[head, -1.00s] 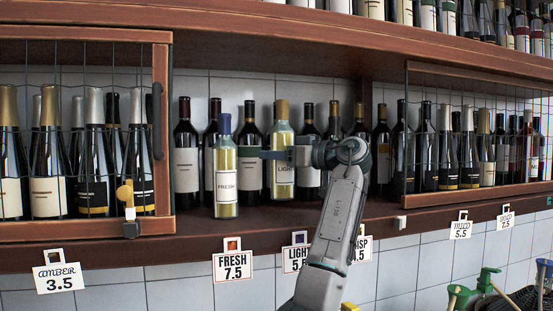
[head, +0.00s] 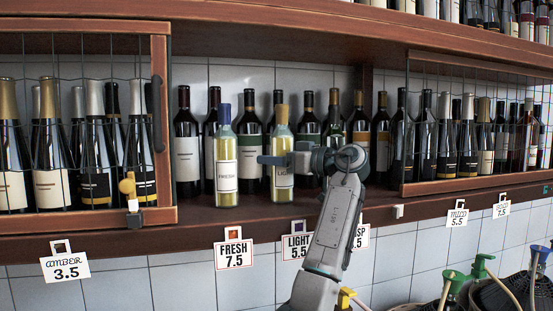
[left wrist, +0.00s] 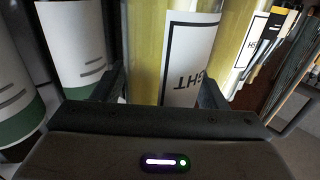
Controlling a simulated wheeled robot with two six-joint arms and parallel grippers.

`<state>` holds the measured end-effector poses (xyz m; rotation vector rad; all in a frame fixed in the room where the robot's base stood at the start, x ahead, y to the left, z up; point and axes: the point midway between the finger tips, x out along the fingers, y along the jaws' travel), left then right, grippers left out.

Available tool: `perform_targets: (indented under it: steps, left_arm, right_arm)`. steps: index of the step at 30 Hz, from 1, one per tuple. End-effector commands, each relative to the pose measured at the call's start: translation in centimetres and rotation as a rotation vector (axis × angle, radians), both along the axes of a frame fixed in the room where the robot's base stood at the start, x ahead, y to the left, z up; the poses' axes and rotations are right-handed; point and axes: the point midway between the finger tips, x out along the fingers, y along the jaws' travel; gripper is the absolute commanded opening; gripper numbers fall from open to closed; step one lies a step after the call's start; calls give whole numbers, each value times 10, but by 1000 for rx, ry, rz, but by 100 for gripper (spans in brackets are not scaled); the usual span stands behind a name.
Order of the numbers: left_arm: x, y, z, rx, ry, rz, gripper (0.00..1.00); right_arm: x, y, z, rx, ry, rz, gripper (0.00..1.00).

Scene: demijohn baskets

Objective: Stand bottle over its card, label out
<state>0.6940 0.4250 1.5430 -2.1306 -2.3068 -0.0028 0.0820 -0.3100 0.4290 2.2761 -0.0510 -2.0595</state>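The LIGHT bottle (head: 283,143), pale yellow with a tan cap and white label, stands upright near the shelf's front, roughly above its LIGHT 5.5 card (head: 296,247). Its label faces out, partly covered by my left gripper (head: 278,160). In the left wrist view its label (left wrist: 188,60) sits between my two fingers (left wrist: 160,92), which look shut on it. Its base looks on or very near the shelf; I cannot tell contact. The FRESH bottle (head: 227,155), blue-capped, stands to the left above the FRESH 7.5 card (head: 234,254). My right gripper is not in view.
Dark bottles (head: 187,140) stand close behind. A wire-mesh door (head: 161,120) is at the left and another mesh front (head: 480,140) at the right. My arm hides part of the card (head: 361,236) ending in SP. Green-topped items (head: 480,266) stand low right.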

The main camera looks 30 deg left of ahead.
Motion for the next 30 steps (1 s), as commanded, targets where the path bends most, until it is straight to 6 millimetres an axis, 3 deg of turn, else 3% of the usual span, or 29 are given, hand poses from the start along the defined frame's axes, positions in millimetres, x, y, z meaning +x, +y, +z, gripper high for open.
perform_targets:
  steps: [11, 13, 24, 30]
  left_arm:
    - [0, 0, 4, 0, 0, 0, 74]
    - [1, -6, 0, -1, 0, -2, 74]
    - [7, -81, -2, 0, 0, -4, 74]
    - [9, -110, 1, 0, 0, -1, 74]
  right_arm:
    - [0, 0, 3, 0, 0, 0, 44]
    - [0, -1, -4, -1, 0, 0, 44]
    - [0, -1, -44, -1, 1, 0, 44]
    - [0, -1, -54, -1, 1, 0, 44]
